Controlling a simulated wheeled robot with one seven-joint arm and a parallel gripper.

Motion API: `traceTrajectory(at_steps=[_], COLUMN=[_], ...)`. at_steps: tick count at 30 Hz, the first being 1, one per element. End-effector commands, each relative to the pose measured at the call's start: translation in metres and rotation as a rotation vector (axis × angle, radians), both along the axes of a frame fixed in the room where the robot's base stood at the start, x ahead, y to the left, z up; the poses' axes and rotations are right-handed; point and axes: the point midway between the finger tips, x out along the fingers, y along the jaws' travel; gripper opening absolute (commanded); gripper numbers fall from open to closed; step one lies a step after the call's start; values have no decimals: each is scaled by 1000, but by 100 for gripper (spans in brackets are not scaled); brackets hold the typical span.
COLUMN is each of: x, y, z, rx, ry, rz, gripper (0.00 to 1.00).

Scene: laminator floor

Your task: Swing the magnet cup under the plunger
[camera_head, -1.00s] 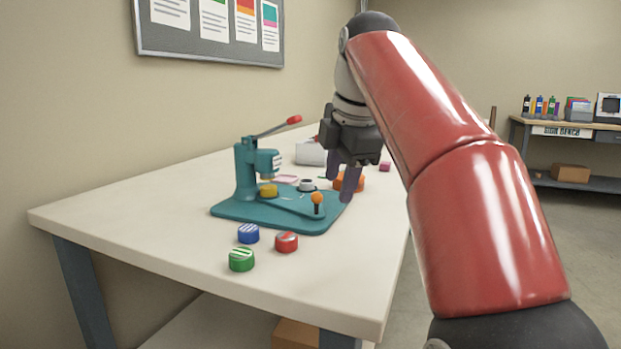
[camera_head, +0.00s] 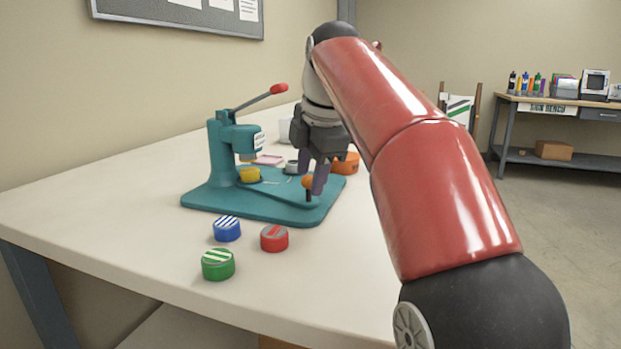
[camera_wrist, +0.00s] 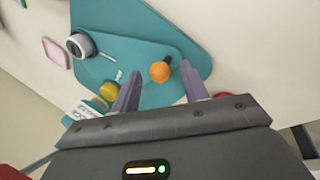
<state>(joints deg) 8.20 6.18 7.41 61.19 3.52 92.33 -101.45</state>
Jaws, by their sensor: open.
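The teal press (camera_head: 218,165) stands on the table with a red-tipped lever. Its plunger (camera_head: 246,140) hangs above a yellow cup (camera_head: 249,175). A grey-white cup (camera_head: 292,167) sits behind, away from the plunger; it also shows in the wrist view (camera_wrist: 80,45). No label shows which is the magnet cup. A teal swing arm carries an orange knob (camera_head: 308,182) on a dark post. My gripper (camera_head: 311,179) is open, pointing down at the knob. In the wrist view the orange knob (camera_wrist: 160,71) appears between the two fingertips; contact cannot be told.
Blue (camera_head: 227,229), red (camera_head: 274,238) and green (camera_head: 218,264) round pieces lie on the table in front of the press. An orange round container (camera_head: 346,163) stands behind my gripper. A pink piece (camera_head: 268,159) lies behind the press. The front left tabletop is clear.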

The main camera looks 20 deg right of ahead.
Motion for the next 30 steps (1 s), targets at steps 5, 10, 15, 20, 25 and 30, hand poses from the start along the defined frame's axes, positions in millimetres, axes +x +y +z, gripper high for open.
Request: traceTrajectory(at_steps=[5, 10, 15, 20, 25, 30], x=[2, 2, 2, 2, 1, 1], y=[0, 0, 0, 0, 0, -1], z=[-4, -4, -4, -4, -4, -4], rx=[0, 0, 0, 0, 0, 0], ry=[-1, -1, -1, -1, 0, 1], rz=[0, 0, 0, 0, 0, 0], gripper=[44, 42, 19, 0, 0, 0])
